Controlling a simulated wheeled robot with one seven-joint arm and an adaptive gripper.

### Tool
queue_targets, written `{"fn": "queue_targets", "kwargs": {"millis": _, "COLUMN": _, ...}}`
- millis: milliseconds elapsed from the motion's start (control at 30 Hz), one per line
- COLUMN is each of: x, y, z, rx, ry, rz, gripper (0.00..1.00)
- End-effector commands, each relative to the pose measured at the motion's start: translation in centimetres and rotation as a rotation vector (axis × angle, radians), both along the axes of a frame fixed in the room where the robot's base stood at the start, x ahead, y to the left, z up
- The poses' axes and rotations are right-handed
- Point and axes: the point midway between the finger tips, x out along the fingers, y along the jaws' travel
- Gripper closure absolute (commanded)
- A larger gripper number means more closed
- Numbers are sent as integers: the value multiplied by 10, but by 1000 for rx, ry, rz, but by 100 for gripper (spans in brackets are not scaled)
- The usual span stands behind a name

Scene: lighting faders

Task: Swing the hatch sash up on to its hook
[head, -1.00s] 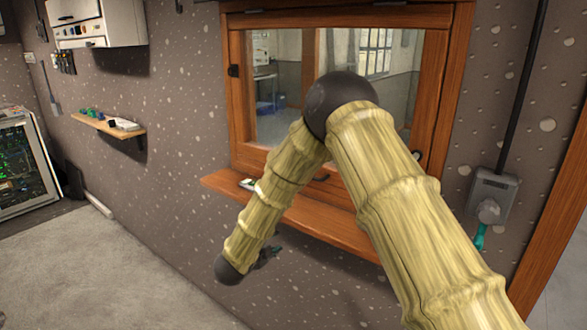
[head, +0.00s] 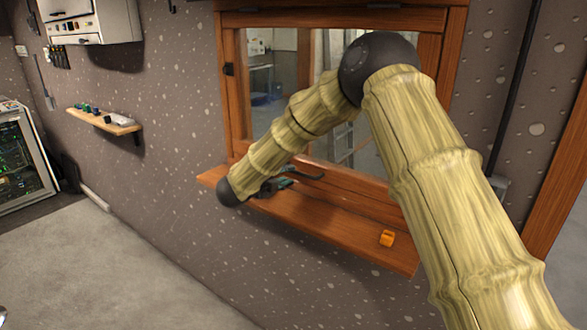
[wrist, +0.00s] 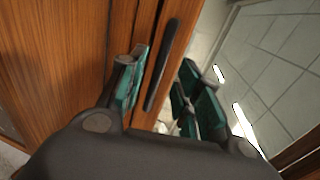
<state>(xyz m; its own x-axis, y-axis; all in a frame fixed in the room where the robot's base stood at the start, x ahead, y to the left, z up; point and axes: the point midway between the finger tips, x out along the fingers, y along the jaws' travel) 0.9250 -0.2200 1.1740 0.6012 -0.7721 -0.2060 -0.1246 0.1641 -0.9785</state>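The hatch sash (head: 352,186) is a wood-framed glass panel, hanging down in its wooden frame above a sill. Its dark bar handle (head: 308,174) is on the bottom rail and also shows in the wrist view (wrist: 163,65). My gripper (head: 284,183) is at the handle, partly hidden behind my arm's dark joint. In the wrist view my green-padded fingers (wrist: 160,90) are apart, one on each side of the handle, with visible gaps. A dark fitting (head: 385,5) is at the top of the frame; I cannot tell whether it is the hook.
The wooden sill (head: 330,222) juts out below the sash, with a small orange object (head: 387,238) on it. A small shelf (head: 105,121) and a white cabinet (head: 72,24) are on the wall to the left. Open floor lies in front at left.

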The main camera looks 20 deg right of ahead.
Motion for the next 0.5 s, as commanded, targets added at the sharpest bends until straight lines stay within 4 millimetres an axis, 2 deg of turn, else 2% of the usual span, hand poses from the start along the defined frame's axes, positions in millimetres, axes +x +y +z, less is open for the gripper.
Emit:
{"fn": "queue_targets", "kwargs": {"millis": 200, "x": 20, "y": -26, "z": -4, "rx": 0, "ry": 0, "rz": -2, "gripper": 66}}
{"fn": "queue_targets", "kwargs": {"millis": 500, "x": 33, "y": -41, "z": -10, "rx": -1, "ry": -1, "rz": 1, "gripper": 66}}
